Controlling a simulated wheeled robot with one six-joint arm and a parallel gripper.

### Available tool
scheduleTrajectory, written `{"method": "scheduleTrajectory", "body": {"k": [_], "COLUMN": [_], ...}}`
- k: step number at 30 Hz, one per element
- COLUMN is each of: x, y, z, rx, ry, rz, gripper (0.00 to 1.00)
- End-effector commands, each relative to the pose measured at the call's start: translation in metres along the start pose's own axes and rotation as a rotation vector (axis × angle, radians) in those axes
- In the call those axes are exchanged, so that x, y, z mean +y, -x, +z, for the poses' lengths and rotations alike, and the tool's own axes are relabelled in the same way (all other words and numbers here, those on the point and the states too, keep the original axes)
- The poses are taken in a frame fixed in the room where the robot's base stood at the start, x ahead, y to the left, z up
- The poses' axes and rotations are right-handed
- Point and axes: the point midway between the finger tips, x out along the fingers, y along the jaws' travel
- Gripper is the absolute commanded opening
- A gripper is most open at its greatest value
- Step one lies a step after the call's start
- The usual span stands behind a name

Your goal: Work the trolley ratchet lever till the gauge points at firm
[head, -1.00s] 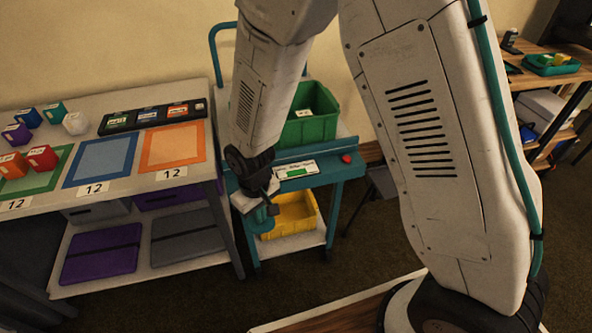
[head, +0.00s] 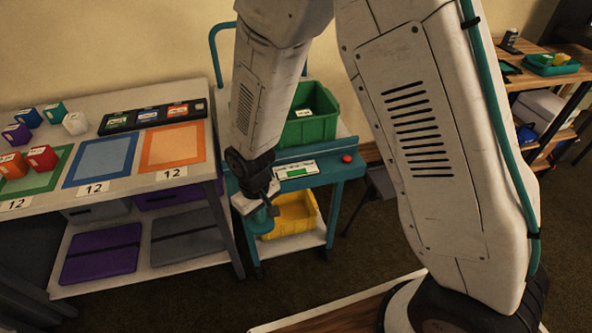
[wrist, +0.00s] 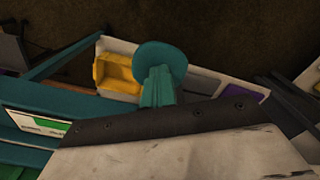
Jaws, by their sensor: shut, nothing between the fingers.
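The trolley (head: 350,172) has a teal frame and stands right of the long table. A white panel with a green bar (head: 296,170), apparently the gauge, lies on its near edge; its pointer and wording are too small to read. It also shows in the wrist view (wrist: 40,125). My gripper (head: 262,222) is shut and empty, pointing down at the trolley's near left side. In the wrist view teal, finger-like parts (wrist: 158,88) reach past the dark plate, with a round teal disc beyond them. I cannot pick out the ratchet lever or tell whether I touch it.
A green bin (head: 318,128) sits on the trolley top, near a red knob (head: 347,158). A yellow bin (head: 295,212) is on the lower shelf. The table (head: 55,104) at left carries coloured mats and blocks.

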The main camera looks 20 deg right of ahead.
Motion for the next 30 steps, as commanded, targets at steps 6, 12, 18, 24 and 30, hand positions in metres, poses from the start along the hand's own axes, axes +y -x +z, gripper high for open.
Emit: {"method": "scheduleTrajectory", "body": {"k": [6, 12, 18, 24, 30], "x": [0.000, 0.000, 0.000, 0.000, 0.000], "y": [0.023, 0.043, 0.061, 0.065, 0.065], "z": [-0.001, -0.001, -0.001, 0.000, 0.000], "rx": [0.003, 0.004, 0.003, 0.001, 0.001], "ry": [0.000, 0.000, 0.000, 0.000, 0.000], "rz": [0.000, 0.000, 0.000, 0.000, 0.000], "gripper": [0.00, 0.00, 0.00, 0.00, 0.00]}}
